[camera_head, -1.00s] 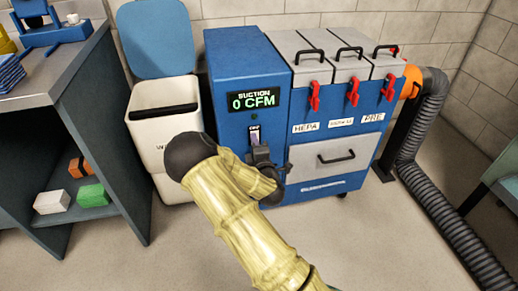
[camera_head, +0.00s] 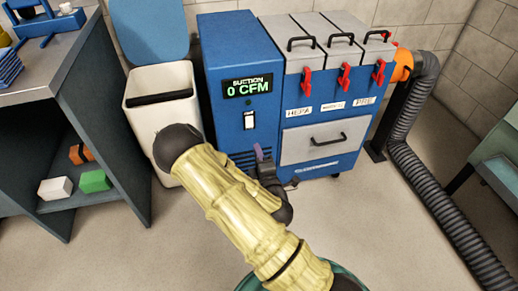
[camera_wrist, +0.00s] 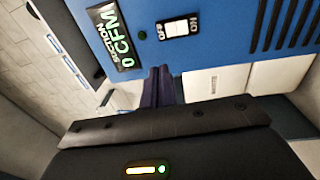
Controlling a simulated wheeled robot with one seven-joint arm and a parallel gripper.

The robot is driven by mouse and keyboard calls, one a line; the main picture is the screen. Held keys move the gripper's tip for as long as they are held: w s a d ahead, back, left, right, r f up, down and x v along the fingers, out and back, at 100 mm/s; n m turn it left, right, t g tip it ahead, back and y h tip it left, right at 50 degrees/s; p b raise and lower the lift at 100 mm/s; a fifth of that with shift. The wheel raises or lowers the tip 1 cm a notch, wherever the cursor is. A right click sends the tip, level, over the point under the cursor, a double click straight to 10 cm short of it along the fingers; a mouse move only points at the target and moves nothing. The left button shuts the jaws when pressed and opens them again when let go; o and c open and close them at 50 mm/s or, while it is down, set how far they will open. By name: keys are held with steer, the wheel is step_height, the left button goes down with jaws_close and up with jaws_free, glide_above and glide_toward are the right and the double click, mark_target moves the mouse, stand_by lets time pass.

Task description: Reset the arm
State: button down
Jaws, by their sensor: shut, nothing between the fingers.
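My arm (camera_head: 230,205) reaches up from the bottom of the head view, its wrist bent down in front of the blue suction machine (camera_head: 225,50). My gripper (camera_head: 260,153) is shut and empty, in front of the machine's lower front and below the white rocker switch (camera_head: 249,121). In the wrist view the purple fingertips (camera_wrist: 160,85) are together, with the switch (camera_wrist: 180,28) marked OFF and ON beyond them, apart from them. The display (camera_head: 248,87) reads SUCTION 0 CFM.
A white bin (camera_head: 160,100) with a blue lid stands left of the machine. A dark workbench (camera_head: 60,60) with a lower shelf is farther left. A grey ribbed hose (camera_head: 425,170) runs down the right side. The floor in front is clear.

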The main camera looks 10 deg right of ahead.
steer(key=shift+s+d, duration=0.1)
steer(key=shift+d, duration=0.15)
steer(key=s+d+f+m+g+h, duration=0.15)
steer(key=d+m+g+h, duration=0.3)
steer(key=m+g, duration=0.6)
steer(key=s+a+r+m+g+y+p, duration=0.1)
steer(key=s+r+m+g+y, duration=0.15)
steer(key=s+r+m, duration=0.4)
steer(key=s+a+r+m+g+y+p, duration=0.1)
steer(key=s+a+r+g+p, duration=0.2)
steer(key=s, duration=0.6)
step_height(320, 180, up, 38)
steer(key=d+p, duration=0.1)
steer(key=p, duration=3.5)
